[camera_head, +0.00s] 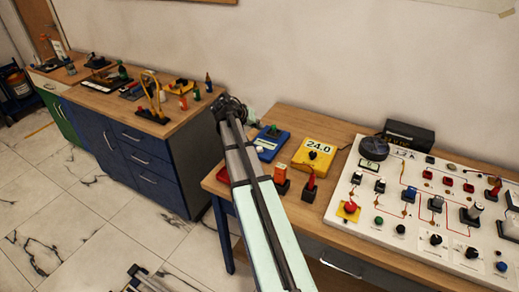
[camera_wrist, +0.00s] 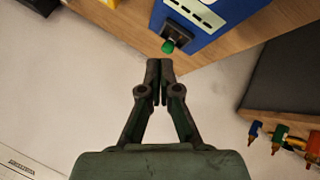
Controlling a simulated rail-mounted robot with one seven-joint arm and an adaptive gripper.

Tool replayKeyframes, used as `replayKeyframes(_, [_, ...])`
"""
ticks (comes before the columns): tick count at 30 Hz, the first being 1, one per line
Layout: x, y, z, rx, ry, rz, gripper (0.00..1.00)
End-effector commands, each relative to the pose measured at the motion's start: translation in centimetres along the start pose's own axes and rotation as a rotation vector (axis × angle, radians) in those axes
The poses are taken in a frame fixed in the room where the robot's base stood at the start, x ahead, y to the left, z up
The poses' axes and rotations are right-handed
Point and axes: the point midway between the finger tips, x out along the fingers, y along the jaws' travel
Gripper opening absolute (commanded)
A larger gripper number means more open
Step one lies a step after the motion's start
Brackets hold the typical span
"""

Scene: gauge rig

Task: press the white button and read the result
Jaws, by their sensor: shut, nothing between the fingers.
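My gripper (camera_head: 230,106) is at the far end of my arm, near the table's back left corner. In the wrist view my gripper (camera_wrist: 160,66) is shut and empty, its tips just short of a green knob or button (camera_wrist: 168,47) on a blue box (camera_wrist: 219,28); I cannot tell whether they touch. The blue box also shows in the head view (camera_head: 266,147), partly behind my arm. A yellow meter (camera_head: 314,154) reads 24.0. A white panel (camera_head: 345,183) at the right carries several coloured buttons, knobs and switches. I cannot clearly pick out a white button.
An orange block (camera_head: 280,175) and a red-topped switch (camera_head: 310,184) stand on the table (camera_head: 304,214) right of my arm. A black box (camera_head: 409,134) stands behind the panel. A blue cabinet (camera_head: 150,160) with tools on top stands left, across a gap.

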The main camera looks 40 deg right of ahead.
Motion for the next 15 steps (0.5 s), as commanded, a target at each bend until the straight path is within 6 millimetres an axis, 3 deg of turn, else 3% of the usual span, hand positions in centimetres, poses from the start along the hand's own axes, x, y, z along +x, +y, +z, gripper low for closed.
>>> replayKeyframes(15, [4.5, -3.2, 3.3, 0.0, 0.0, 0.0, 0.0])
